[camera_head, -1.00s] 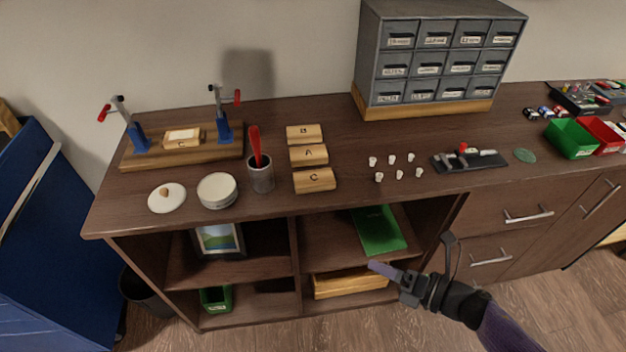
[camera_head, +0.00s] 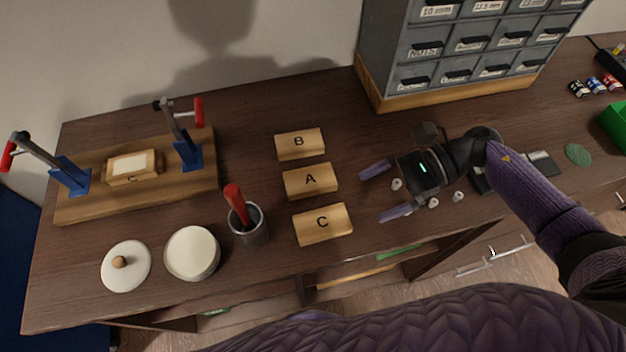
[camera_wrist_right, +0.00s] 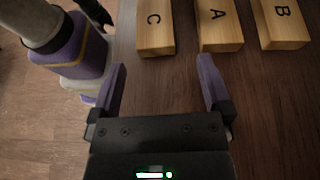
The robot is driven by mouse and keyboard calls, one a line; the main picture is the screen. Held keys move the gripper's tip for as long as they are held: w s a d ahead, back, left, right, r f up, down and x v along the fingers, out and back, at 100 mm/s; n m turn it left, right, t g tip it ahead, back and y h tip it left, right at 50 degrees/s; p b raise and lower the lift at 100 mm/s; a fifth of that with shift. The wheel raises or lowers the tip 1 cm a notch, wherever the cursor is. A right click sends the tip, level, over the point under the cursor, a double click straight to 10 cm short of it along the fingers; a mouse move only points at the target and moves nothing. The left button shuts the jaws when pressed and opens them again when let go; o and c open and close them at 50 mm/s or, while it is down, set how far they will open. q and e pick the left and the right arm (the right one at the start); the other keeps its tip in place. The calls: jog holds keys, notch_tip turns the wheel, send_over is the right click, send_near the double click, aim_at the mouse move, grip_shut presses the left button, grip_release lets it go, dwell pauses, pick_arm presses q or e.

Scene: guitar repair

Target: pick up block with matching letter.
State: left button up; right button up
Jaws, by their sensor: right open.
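Three wooden blocks lie in a column on the bench: B (camera_head: 299,143) at the back, A (camera_head: 310,180) in the middle, C (camera_head: 322,223) at the front. A block marked C (camera_head: 132,168) with a pale top sits on the clamp board (camera_head: 88,207) at left. My right gripper (camera_head: 378,191) is open and empty, to the right of the A and C blocks, fingers pointing left toward them. In the right wrist view, block C (camera_wrist_right: 156,28), block A (camera_wrist_right: 219,25) and block B (camera_wrist_right: 281,24) lie beyond the fingertips (camera_wrist_right: 162,75).
A cup with a red-handled tool (camera_head: 248,225), a round white container (camera_head: 192,253) and a knobbed lid (camera_head: 126,265) stand left of block C. Small white knobs (camera_head: 459,196) lie around my right gripper. A drawer cabinet (camera_head: 470,50) stands behind.

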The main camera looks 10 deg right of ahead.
aim_at(325, 221)
jog(key=x, duration=0.3)
jog(key=p+x, duration=0.1)
jog(key=x, duration=0.6)
jog(key=shift+s+r, duration=0.15)
jog(key=shift+s, duration=0.25)
jog(key=c, duration=1.2)
jog(key=shift+o, duration=0.2)
jog(key=shift+r, duration=0.1)
